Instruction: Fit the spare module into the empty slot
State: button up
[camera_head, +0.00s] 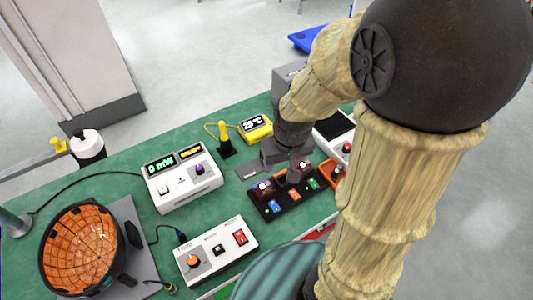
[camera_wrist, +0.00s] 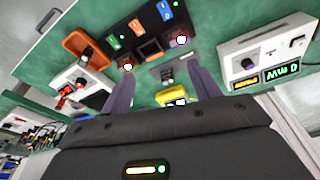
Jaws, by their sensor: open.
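The black rack (camera_head: 290,207) stands on the green table, with blue, orange and green tiles along its front. Two brown modules with bright lamps sit in it, a left one (camera_head: 264,188) and a right one partly behind my gripper. Between them is an empty-looking slot, clearer in the wrist view (camera_wrist: 150,48). My gripper (camera_head: 294,176) is above the rack's back side, open, with nothing visible between its fingers. An orange tray (camera_wrist: 84,42) lies beside the rack; a small dark object (camera_wrist: 88,54) is at it, possibly the spare module, but I cannot tell.
A power meter (camera_head: 180,180) and a switch box (camera_head: 215,250) stand left of the rack. A yellow thermometer (camera_head: 256,128) and a yellow-topped post (camera_head: 225,140) are behind. A white device (camera_head: 335,130) stands at the right. An orange bowl-shaped fixture (camera_head: 82,250) is front left.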

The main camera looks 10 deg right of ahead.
jog(key=w+n+g+p, duration=0.2)
jog(key=w+p, duration=0.4)
jog(key=w, duration=1.2)
jog(key=shift+w+r+n, duration=0.15)
jog(key=shift+w+n, duration=0.15)
jog(key=shift+n, duration=0.3)
notch_tip(320, 180, down, 12)
jog(key=shift+f+p, duration=0.1)
jog(key=shift+p, duration=1.15)
jog(key=shift+f, duration=0.1)
jog(key=shift+s+f+p, duration=0.15)
jog(key=shift+f+p, duration=0.9)
jog(key=shift+f, duration=1.45)
